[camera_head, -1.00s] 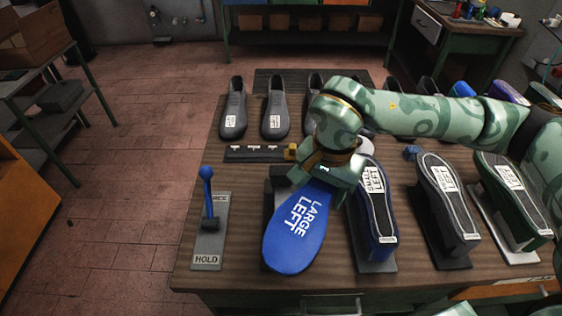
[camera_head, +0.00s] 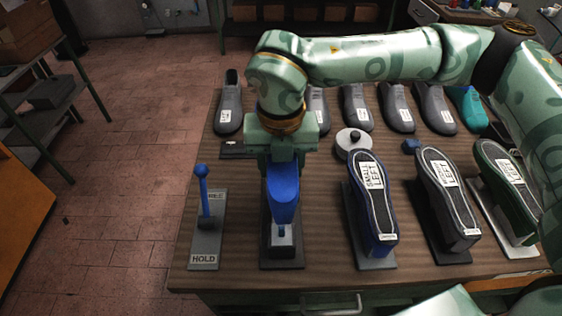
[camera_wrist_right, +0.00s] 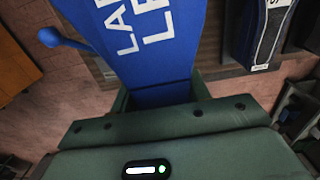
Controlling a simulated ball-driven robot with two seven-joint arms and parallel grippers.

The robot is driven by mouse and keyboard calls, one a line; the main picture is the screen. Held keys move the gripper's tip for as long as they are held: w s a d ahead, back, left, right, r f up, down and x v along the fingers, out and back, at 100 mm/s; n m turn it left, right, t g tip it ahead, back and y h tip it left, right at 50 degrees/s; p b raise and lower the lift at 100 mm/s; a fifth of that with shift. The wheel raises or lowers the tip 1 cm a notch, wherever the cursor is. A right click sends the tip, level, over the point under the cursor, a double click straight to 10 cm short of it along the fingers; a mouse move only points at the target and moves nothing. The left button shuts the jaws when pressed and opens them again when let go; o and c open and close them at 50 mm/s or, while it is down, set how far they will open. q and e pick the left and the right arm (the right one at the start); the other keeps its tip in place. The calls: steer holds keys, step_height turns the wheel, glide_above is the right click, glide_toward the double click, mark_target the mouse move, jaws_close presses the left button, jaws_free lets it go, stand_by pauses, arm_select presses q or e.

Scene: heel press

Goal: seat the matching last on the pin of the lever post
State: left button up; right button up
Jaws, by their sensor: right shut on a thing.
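My right gripper (camera_head: 283,150) is shut on the blue last, whose body (camera_head: 284,190) hangs below the fingers and looks nearly end-on. In the right wrist view its face (camera_wrist_right: 150,45) shows white lettering, cut off at the frame edge; the gripper (camera_wrist_right: 165,95) holds its near end. Whether the last touches the post is unclear. My left gripper is not in view.
Left of the post is a plate marked HOLD with an upright blue-knobbed lever (camera_head: 203,190). Grey lasts (camera_head: 228,108) line the back.

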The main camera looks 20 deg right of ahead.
steer(key=shift+f+b, duration=0.7)
steer(key=shift+f, duration=0.45)
steer(key=shift+f+b, duration=2.15)
steer(key=shift+f, duration=1.1)
steer(key=shift+f+b, duration=0.35)
steer(key=shift+f, duration=0.2)
steer(key=o, duration=1.3)
step_height(320, 180, up, 16)
steer(key=shift+s+r+p, duration=0.1)
steer(key=shift+s+p, duration=0.05)
steer(key=shift+p, duration=0.85)
